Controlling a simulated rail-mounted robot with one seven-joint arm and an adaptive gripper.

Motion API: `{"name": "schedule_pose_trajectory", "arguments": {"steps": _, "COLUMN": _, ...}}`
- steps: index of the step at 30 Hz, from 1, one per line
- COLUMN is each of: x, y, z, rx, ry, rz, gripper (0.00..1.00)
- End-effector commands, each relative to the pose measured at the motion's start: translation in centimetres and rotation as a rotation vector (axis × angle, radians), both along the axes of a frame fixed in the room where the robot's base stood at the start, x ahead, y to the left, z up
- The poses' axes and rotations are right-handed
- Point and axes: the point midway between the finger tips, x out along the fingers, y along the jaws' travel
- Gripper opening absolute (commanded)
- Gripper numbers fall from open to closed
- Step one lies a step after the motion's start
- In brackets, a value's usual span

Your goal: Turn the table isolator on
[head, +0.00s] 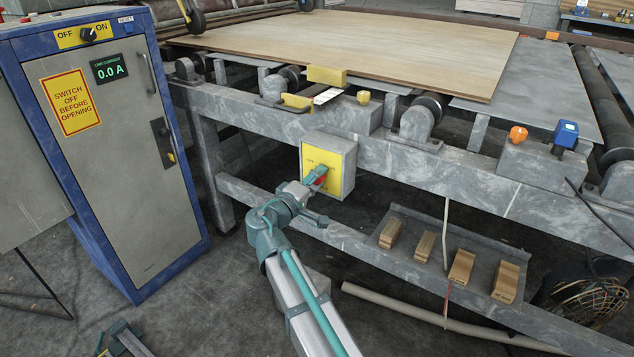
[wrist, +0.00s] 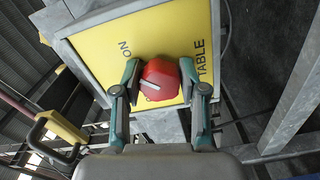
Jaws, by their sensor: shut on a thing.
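The table isolator is a grey box with a yellow face (head: 341,160) on the front beam of the table. In the wrist view its yellow plate (wrist: 205,25) carries the words ON and TABLE. Its red knob (wrist: 160,88) has a short white mark on its face, pointing to neither word clearly. My gripper (head: 318,177) is at the box front, with teal fingers. In the wrist view the fingers stand on both sides of the knob, shut on it. In the head view my fingers hide most of the knob.
A blue-framed cabinet (head: 140,150) at left has an OFF/ON switch (head: 88,34) and a display (head: 111,68) reading 0.0 A. A veneer sheet (head: 370,45) lies on the table. Wooden blocks (head: 461,267) sit on a lower shelf. A pipe (head: 430,315) lies on the floor.

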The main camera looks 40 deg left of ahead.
Motion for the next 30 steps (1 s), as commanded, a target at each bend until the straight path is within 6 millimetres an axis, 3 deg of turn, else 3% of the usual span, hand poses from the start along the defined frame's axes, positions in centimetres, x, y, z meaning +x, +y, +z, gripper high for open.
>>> {"name": "schedule_pose_trajectory", "arguments": {"steps": 11, "x": 0.0, "y": 0.0, "z": 0.0, "rx": 0.007, "ry": 0.001, "rz": 0.001, "gripper": 0.07}}
{"name": "schedule_pose_trajectory", "arguments": {"steps": 12, "x": 0.0, "y": 0.0, "z": 0.0, "rx": 0.007, "ry": 0.001, "rz": 0.001, "gripper": 0.47}}
{"name": "schedule_pose_trajectory", "arguments": {"steps": 16, "x": 0.0, "y": 0.0, "z": 0.0, "rx": 0.006, "ry": 0.001, "rz": 0.001, "gripper": 0.68}}
{"name": "schedule_pose_trajectory", "arguments": {"steps": 26, "x": -0.1, "y": 0.0, "z": 0.0, "rx": 0.005, "ry": 0.001, "rz": 0.000, "gripper": 0.68}}
{"name": "schedule_pose_trajectory", "arguments": {"steps": 30, "x": -1.1, "y": -0.1, "z": 0.0, "rx": 0.005, "ry": 0.001, "rz": 0.001, "gripper": 0.68}}
